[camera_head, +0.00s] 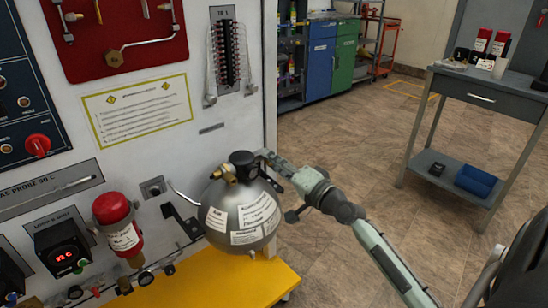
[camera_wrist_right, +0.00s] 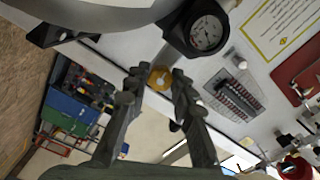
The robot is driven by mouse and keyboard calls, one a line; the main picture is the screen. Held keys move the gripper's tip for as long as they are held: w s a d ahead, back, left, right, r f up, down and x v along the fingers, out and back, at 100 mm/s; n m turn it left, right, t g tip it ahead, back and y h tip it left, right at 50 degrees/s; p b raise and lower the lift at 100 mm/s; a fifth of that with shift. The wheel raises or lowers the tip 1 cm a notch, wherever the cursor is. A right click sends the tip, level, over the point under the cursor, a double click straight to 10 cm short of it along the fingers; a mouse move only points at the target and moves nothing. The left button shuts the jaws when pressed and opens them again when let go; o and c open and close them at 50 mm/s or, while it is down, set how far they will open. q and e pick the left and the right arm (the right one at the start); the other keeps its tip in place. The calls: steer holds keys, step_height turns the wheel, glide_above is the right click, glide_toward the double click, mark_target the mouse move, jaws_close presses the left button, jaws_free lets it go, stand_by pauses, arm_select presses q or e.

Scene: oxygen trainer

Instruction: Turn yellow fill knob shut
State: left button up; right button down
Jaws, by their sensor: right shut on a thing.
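The yellow fill knob (camera_wrist_right: 160,78) shows in the right wrist view beside a round gauge (camera_wrist_right: 207,33). The fingers of my right gripper (camera_wrist_right: 158,80) are on either side of it and shut on it. In the head view my right gripper (camera_head: 270,163) reaches from the right to the top of a round steel tank (camera_head: 240,215), just right of the black gauge housing (camera_head: 242,158). The knob itself is hidden there. A brass fitting (camera_head: 226,174) sits on the tank's upper left. My left gripper is not in view.
The tank stands on a yellow shelf (camera_head: 215,285) against the white panel (camera_head: 150,65). A red cylinder (camera_head: 122,228) is left of it. A grey table (camera_head: 485,90) stands at the right. The floor (camera_head: 355,145) between is clear.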

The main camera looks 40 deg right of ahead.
steer(key=shift+m, duration=1)
steer(key=m, duration=0.2)
steer(key=shift+f+m+p, duration=0.1)
steer(key=shift+m+p, duration=0.2)
steer(key=m, duration=0.3)
steer(key=shift+m, duration=0.4)
steer(key=m, duration=0.8)
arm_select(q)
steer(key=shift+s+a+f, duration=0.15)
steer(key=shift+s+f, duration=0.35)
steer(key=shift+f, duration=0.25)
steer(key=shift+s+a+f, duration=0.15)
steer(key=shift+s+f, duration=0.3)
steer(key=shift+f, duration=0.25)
arm_select(e)
steer(key=shift+a+m, duration=0.1)
steer(key=shift+m, duration=1.7)
